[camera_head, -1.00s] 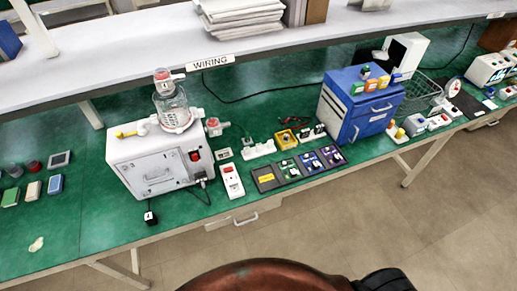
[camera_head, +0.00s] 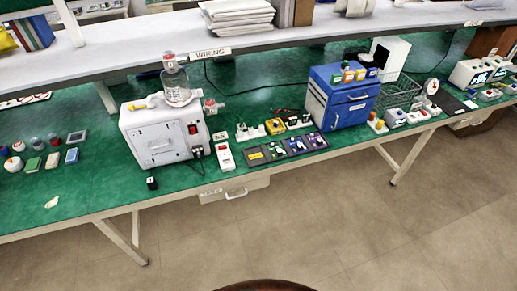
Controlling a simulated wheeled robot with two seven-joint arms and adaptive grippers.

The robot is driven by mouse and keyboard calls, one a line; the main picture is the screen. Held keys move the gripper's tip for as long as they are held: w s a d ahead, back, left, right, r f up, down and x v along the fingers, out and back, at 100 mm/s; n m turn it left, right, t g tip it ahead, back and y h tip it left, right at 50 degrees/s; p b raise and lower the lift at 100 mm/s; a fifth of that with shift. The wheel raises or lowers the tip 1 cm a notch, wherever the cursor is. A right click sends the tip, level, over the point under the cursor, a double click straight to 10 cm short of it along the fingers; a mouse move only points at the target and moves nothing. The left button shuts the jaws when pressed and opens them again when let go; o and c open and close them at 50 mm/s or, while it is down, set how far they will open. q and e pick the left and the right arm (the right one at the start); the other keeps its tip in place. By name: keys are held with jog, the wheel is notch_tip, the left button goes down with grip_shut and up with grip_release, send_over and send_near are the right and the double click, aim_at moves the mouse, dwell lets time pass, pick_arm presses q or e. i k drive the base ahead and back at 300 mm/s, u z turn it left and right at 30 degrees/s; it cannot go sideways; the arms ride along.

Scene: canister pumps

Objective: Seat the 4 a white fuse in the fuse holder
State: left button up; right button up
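Neither gripper is in the head view. The white fuse and the fuse holder are too small to tell apart from the other small parts on the green bench (camera_head: 92,205). A white pump unit (camera_head: 160,145) with a clear canister (camera_head: 176,90) on top stands left of centre. A white power strip (camera_head: 226,157) with a red switch lies to its right. A row of dark trays (camera_head: 254,155) with yellow, green, blue and purple marks lies near the front edge. Small white racks (camera_head: 251,133) and a yellow block (camera_head: 275,127) stand behind the trays.
A blue drawer cabinet (camera_head: 345,100) with small colored boxes on top stands right of the trays, with a wire basket (camera_head: 398,92) beyond. A shelf (camera_head: 290,38) overhangs the bench. The floor (camera_head: 330,220) in front is mostly clear; a brown rounded shape (camera_head: 265,286) shows at the bottom.

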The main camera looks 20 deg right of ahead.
aim_at(198, 151)
jog(key=z, duration=0.35)
jog(key=k, duration=0.2)
jog(key=u, duration=1.3)
jog(key=i, duration=1.4)
jog(key=z, duration=1.1)
jog(key=i, duration=0.45)
jog(key=z, duration=0.5)
